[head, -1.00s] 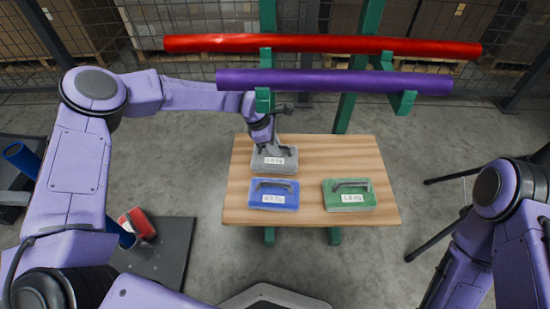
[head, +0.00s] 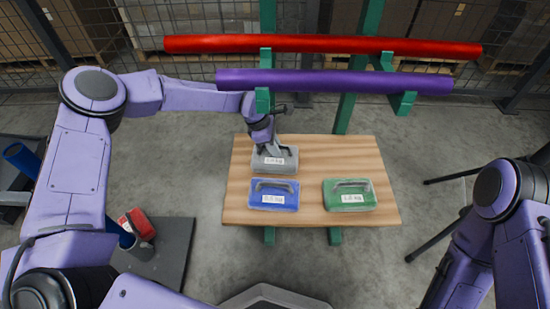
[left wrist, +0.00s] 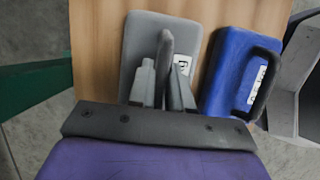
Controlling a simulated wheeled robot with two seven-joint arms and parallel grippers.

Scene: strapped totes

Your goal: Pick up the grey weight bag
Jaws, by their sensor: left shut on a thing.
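The grey weight bag (head: 275,165) lies at the back left of the wooden table, with a white label on its front. In the left wrist view the grey bag (left wrist: 145,38) fills the upper middle. My left gripper (head: 272,150) is over the bag, its fingers shut on the bag's handle. In the left wrist view the fingers (left wrist: 163,85) stand on either side of the grey handle (left wrist: 165,60). The bag appears to be at the tabletop; I cannot tell whether it is lifted. My right gripper is not in view.
A blue weight bag (head: 273,201) lies just in front of the grey one, and a green weight bag (head: 349,204) lies to the right. A red bar (head: 320,44) and a purple bar (head: 335,82) rest on a green rack above the table (head: 330,150). The table's back right is clear.

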